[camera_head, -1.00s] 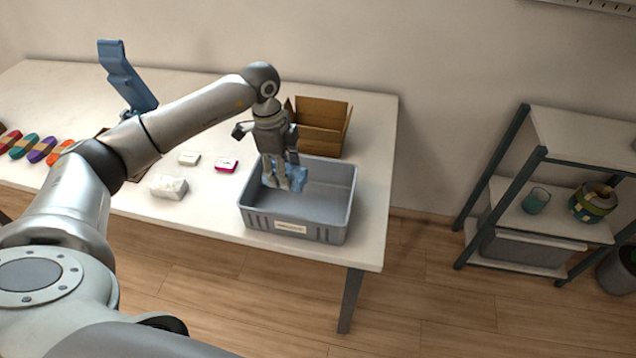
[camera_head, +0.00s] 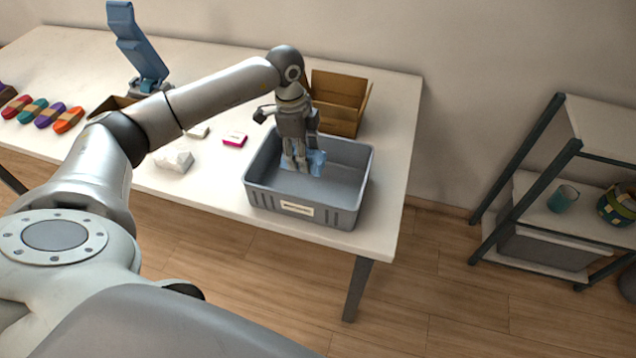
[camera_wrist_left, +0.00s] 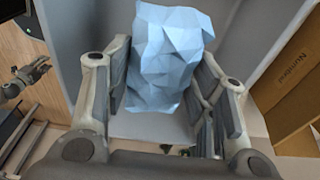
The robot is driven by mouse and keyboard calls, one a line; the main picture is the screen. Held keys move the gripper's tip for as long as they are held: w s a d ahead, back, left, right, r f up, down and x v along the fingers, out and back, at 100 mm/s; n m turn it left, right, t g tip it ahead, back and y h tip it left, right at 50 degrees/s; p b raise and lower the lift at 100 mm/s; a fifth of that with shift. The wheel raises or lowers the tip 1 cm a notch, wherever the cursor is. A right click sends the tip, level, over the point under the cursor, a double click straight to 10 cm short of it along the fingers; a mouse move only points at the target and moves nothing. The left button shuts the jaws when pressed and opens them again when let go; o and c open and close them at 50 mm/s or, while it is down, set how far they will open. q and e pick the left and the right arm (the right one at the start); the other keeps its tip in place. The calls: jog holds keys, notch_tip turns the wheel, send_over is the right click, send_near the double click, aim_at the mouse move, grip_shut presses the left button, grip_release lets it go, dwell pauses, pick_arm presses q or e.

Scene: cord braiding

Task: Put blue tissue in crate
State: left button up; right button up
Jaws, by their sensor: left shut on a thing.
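The blue tissue (camera_head: 317,161) is a crumpled light-blue lump. It also shows in the left wrist view (camera_wrist_left: 168,58), between the two fingers. My left gripper (camera_head: 302,165) is shut on it and points down inside the grey crate (camera_head: 268,199). The crate stands near the table's right end with a white label on its front wall. In the head view the fingers hide part of the tissue. I cannot tell whether the tissue touches the crate floor.
An open cardboard box (camera_head: 340,101) stands behind the crate. A white crumpled lump (camera_head: 174,162) and a pink-and-white box (camera_head: 235,139) lie left of it. Coloured cord bundles (camera_head: 50,115) and a blue stand (camera_head: 135,45) are farther left. A shelf (camera_head: 545,170) stands right, beyond open floor.

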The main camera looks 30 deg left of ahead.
pick_arm(q)
jog(key=o, duration=0.7)
jog(key=shift+o, duration=0.3)
jog(key=shift+r, duration=0.2)
notch_tip(320, 180, up, 12)
jog(key=a, duration=0.1)
jog(key=shift+s+a+f, duration=0.2)
pick_arm(e)
jog(key=shift+s+a, duration=0.1)
jog(key=shift+s, duration=0.45)
pick_arm(q)
jog(key=shift+f, duration=0.1)
pick_arm(e)
jog(key=shift+s, duration=0.1)
